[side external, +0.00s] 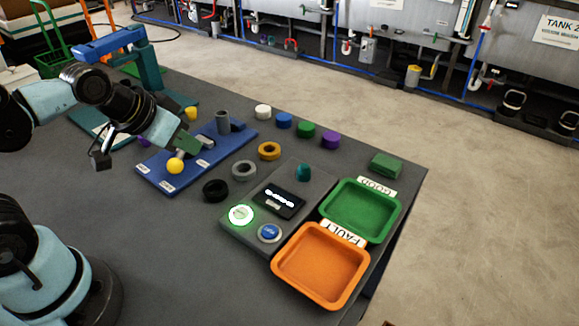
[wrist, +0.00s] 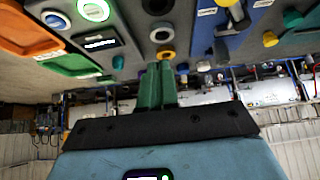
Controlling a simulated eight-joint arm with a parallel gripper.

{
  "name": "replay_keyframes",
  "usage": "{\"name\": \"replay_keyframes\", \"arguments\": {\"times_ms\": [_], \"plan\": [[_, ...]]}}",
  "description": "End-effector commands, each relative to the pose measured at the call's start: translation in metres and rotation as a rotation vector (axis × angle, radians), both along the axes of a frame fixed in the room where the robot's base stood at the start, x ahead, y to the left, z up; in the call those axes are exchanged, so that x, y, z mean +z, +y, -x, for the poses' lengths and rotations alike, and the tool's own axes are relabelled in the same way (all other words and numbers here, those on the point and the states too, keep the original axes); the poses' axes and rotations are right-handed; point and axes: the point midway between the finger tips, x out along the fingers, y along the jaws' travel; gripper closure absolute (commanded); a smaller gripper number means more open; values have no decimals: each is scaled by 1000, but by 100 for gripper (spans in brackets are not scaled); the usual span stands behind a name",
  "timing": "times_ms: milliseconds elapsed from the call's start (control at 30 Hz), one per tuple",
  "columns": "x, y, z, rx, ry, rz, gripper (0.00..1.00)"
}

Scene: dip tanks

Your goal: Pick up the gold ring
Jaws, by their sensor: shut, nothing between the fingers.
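The gold ring (side external: 269,151) lies flat on the dark table, right of the blue board in the side view. In the wrist view the gold ring (wrist: 166,52) shows just beyond the fingertips, partly hidden by them. My gripper (side external: 180,152) is over the blue board, to the left of the ring and apart from it. Its green fingers (wrist: 157,66) are together and empty.
A grey ring (side external: 244,170) and a black ring (side external: 216,190) lie near the gold one. Several coloured cylinders stand behind. A green tray (side external: 393,221) and an orange tray (side external: 277,266) are at the right.

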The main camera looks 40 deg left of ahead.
Motion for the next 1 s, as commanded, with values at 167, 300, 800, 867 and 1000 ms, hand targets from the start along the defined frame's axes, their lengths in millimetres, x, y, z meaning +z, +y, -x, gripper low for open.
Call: {"name": "replay_keyframes", "arguments": {"times_ms": [167, 300, 800, 867, 1000], "plan": [[0, 0, 0, 0, 0, 0, 100], [0, 0, 0, 0, 0, 0, 100], [0, 0, 0, 0, 0, 0, 40], [0, 0, 0, 0, 0, 0, 31], [0, 0, 0, 0, 0, 0, 12]]}}
